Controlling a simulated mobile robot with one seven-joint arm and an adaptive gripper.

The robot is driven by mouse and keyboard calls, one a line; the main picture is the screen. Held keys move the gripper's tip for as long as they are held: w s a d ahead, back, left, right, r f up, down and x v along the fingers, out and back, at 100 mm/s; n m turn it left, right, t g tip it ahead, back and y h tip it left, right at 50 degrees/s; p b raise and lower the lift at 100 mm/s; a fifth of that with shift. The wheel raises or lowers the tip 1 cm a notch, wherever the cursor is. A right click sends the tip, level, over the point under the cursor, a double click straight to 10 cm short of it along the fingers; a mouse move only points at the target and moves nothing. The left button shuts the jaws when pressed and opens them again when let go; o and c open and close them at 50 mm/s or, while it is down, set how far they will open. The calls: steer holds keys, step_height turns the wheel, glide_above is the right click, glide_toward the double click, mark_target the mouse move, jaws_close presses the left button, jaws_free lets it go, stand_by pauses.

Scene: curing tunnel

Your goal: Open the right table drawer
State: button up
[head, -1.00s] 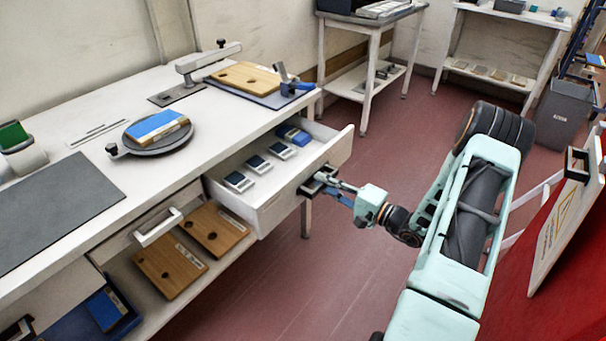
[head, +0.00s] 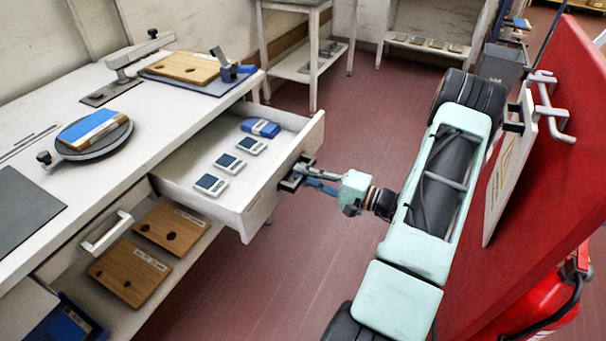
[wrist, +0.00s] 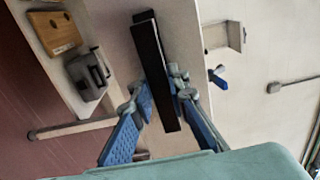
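The right table drawer (head: 262,207) is pulled well out from the white workbench (head: 165,128). Its black handle (wrist: 150,55) is a dark bar on the drawer front. My gripper (head: 306,176) is at this handle, with the arm reaching in from the right. In the wrist view its blue fingers (wrist: 163,95) lie on both sides of the bar and appear closed on it. Inside the drawer are several small grey devices with dark screens (head: 211,185) and a blue item (head: 261,128).
A closed drawer with a white handle (head: 106,232) is further left. Wooden boards (head: 130,272) lie on the shelf below. A red panel (head: 545,150) stands close to my arm on the right. The floor (head: 290,270) before the drawer is clear.

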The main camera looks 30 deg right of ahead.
steer(key=o, duration=0.5)
steer(key=v, duration=1.2)
